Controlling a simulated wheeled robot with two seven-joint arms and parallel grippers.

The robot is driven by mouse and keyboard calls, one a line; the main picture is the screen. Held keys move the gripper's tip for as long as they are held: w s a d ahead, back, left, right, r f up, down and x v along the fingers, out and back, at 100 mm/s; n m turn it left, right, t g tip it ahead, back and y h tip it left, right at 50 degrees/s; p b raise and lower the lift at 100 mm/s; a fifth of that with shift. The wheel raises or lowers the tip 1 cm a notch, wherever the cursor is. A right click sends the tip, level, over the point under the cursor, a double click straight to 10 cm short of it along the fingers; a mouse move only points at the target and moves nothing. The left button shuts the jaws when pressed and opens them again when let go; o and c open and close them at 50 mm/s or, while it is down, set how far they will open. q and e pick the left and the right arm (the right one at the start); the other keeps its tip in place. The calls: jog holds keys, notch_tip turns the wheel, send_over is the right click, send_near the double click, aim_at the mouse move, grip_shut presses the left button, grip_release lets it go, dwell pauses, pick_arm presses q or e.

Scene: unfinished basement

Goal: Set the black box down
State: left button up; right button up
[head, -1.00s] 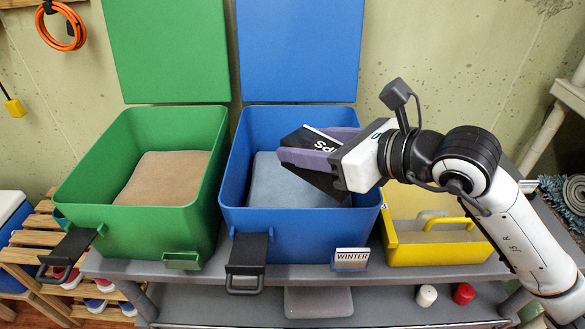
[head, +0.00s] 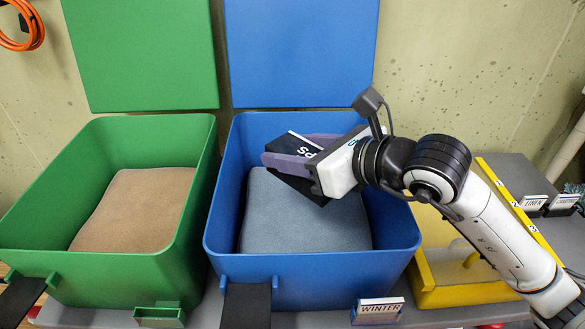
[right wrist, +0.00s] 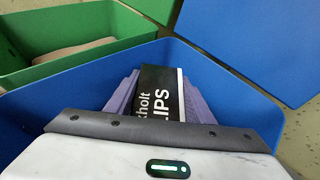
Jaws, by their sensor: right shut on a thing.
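My right gripper (head: 292,163) comes in from the right and is shut on the black box (head: 298,187), which has white lettering. In the head view the box is tilted and over the back part of the open blue bin (head: 308,266). A folded grey-blue cloth (head: 315,225) lies in that bin, below the box. I cannot tell whether the box touches the cloth. In the right wrist view the black box (right wrist: 160,95) sits between the purple fingers (right wrist: 160,100), with the blue bin's walls around. My left gripper is not in view.
An open green bin (head: 40,240) with a folded tan cloth (head: 134,205) stands to the left. A yellow tray (head: 470,295) stands to the right, under my arm. A "WINTER" label (head: 377,309) is in front of the blue bin. Raised lids stand behind both bins.

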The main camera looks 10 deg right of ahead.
notch_tip(320, 180, down, 2)
jog(key=shift+f+b, duration=0.1)
jog(key=shift+b, duration=0.25)
jog(key=shift+f+b, duration=0.55)
jog(key=shift+b, duration=0.15)
jog(key=o, duration=1.2)
jog(key=shift+c, duration=0.2)
